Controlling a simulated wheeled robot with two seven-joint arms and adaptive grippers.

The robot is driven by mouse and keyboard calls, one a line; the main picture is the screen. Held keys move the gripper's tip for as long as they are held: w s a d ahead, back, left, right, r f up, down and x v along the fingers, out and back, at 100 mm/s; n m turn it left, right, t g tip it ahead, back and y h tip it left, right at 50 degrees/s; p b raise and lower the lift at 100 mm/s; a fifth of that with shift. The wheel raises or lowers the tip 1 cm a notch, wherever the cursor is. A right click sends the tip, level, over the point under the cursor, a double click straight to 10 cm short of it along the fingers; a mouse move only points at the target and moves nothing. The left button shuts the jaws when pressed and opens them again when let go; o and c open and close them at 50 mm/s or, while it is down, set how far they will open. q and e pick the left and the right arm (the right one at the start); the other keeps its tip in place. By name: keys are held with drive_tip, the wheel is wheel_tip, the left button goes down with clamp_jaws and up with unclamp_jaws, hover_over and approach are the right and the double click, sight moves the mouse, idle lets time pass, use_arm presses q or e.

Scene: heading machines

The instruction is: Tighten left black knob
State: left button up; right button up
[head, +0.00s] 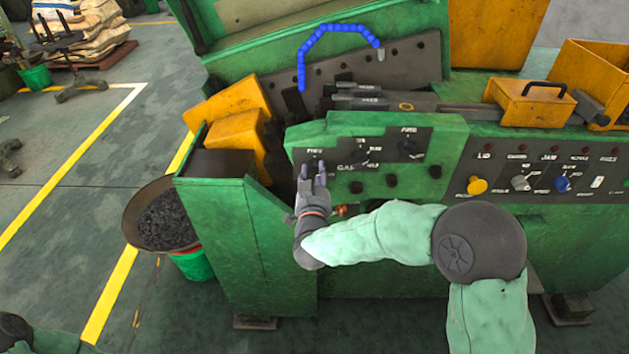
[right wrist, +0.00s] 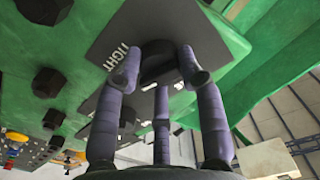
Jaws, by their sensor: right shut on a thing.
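The left black knob (right wrist: 158,60) sits on a dark plate (right wrist: 125,45) with white lettering that reads TIGHT in the right wrist view. My right gripper (right wrist: 155,75) has its purple fingers around this knob, and it is shut on it. In the head view my right gripper (head: 314,172) is at the left end of the dark panel (head: 385,150) and hides most of the knob. Two more black knobs, a middle one (head: 361,153) and a right one (head: 410,148), stand further right on the panel. My left gripper is out of view.
Several black bolt heads (head: 392,180) stick out below the panel. A control panel (head: 541,178) with yellow, white and blue knobs is at the right. A green metal wall (head: 225,235) stands left of my right forearm. A bowl of dark parts (head: 166,220) is beyond it.

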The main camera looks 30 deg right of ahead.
drive_tip(key=shift+f+m+b, duration=0.15)
drive_tip(key=shift+m+b, duration=0.95)
drive_tip(key=shift+m, duration=0.5)
drive_tip(key=o, duration=1.1)
drive_tip(key=shift+o, duration=0.2)
drive_tip(key=v, duration=1.2)
